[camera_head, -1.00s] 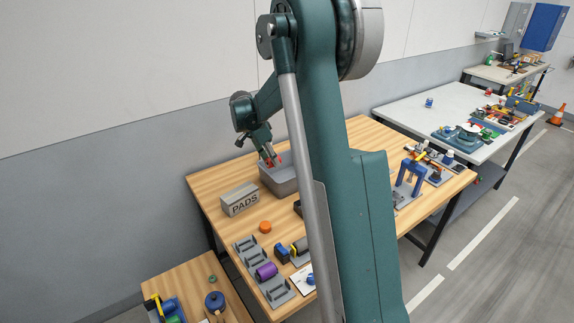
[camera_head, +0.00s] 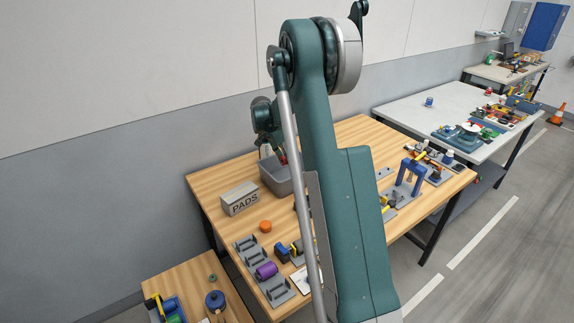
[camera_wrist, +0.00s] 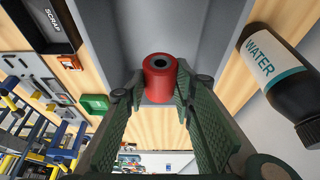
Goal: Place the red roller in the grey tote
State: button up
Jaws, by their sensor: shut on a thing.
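The red roller (camera_wrist: 160,80) is a short cylinder with a dark hole in its end. My gripper (camera_wrist: 158,92) is shut on it, one green finger on each side in the wrist view. In the head view a bit of the red roller (camera_head: 283,158) shows at the grey tote (camera_head: 274,183), over its opening. The tote stands on the wooden table near the wall, and its right part is hidden behind my arm. The tote's grey walls (camera_wrist: 95,35) also show around the roller in the wrist view. I cannot tell whether the roller touches the tote.
A grey PADS box (camera_head: 240,199) stands left of the tote. An orange disc (camera_head: 265,226) and a grey rack with a purple roller (camera_head: 266,270) are nearer. A WATER bottle (camera_wrist: 280,70) and a black SCRAP bin (camera_wrist: 45,25) flank the tote in the wrist view.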

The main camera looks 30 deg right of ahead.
aim_at(286, 174)
jog(key=shift+f, duration=0.2)
jog(key=shift+f, duration=3.05)
jog(key=shift+f, duration=1.85)
jog(key=shift+f+b, duration=0.15)
jog(key=shift+b, duration=0.25)
jog(key=o, duration=0.9)
jog(key=shift+o, duration=0.2)
jog(key=shift+r, duration=0.2)
